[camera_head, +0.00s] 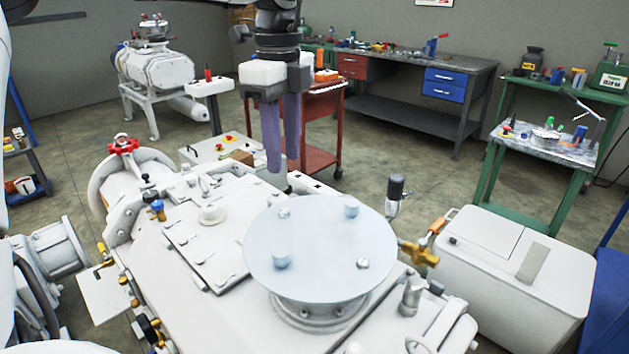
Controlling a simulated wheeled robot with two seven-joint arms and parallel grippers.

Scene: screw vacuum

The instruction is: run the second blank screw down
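A round pale blue blank plate (320,240) lies on top of a flanged port of the white vacuum machine (215,290). It carries several screws. The screw at the back left (284,213) and the screw at the front right (363,263) are silver and sit low in the plate. The screw at the back right (351,209) and the screw at the front left (282,260) are bluish and stand up higher. My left gripper (283,165) points down behind the plate's far left edge, above and apart from it. Its purple-grey fingers look slightly apart and empty. My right gripper is not seen.
A dark valve fitting (396,188) and a brass valve (418,254) stand right of the plate. A white box-shaped unit (515,275) is further right. A red cart (318,135) and a workbench (420,100) stand behind. The space above the plate is clear.

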